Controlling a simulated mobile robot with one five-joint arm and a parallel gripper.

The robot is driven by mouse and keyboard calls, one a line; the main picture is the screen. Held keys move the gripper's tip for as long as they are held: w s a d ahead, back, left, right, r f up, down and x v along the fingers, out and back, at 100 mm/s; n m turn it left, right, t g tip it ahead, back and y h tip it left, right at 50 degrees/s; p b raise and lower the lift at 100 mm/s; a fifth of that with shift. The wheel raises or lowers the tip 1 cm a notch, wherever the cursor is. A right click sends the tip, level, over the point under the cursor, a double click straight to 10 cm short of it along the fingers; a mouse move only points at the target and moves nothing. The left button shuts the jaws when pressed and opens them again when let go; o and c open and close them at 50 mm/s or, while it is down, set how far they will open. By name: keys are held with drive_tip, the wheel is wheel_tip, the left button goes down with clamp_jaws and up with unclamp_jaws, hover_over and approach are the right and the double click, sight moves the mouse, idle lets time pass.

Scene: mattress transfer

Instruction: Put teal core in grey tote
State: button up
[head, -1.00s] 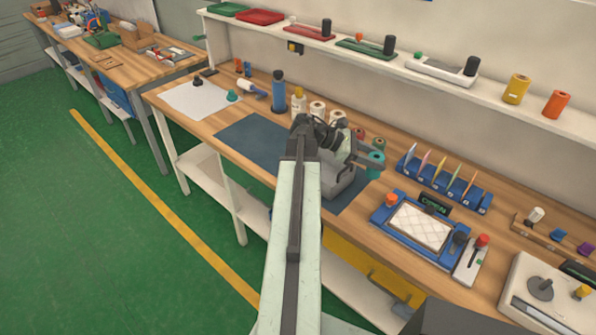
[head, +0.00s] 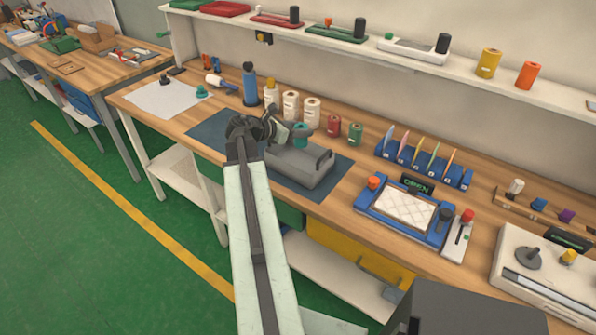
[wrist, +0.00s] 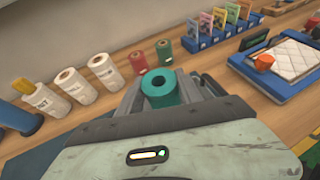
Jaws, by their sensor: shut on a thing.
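My gripper (head: 301,130) is shut on the teal core (head: 301,140), a short hollow cylinder. The wrist view shows the teal core (wrist: 163,90) upright between my fingers, its open top hole facing up. The grey tote (head: 308,178) rests on a dark blue mat on the workbench. In the head view the core appears just above the tote's far edge, raised off the bench; whether it is over the opening or behind it I cannot tell. My arm and wrist hide part of the tote's left end, and its inside is mostly hidden.
White rolls (head: 291,106), a red roll (head: 334,125) and a green roll (head: 356,132) stand behind the tote. A blue card rack (head: 424,168) and a blue tray with a white pad (head: 404,212) lie to the right. Bare mat (head: 208,128) lies left.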

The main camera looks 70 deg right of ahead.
drive_tip(key=b, duration=1)
hover_over(299, 166)
wheel_tip(299, 166, down, 10)
drive_tip(key=shift+w+d+f, duration=0.1)
drive_tip(key=shift+f, duration=0.15)
drive_tip(key=shift+r, duration=0.25)
drive_tip(key=shift+f, duration=0.25)
drive_tip(key=o, duration=1.4)
drive_tip(key=shift+r, duration=0.1)
drive_tip(key=shift+c, duration=0.2)
drive_tip(key=shift+r, duration=0.1)
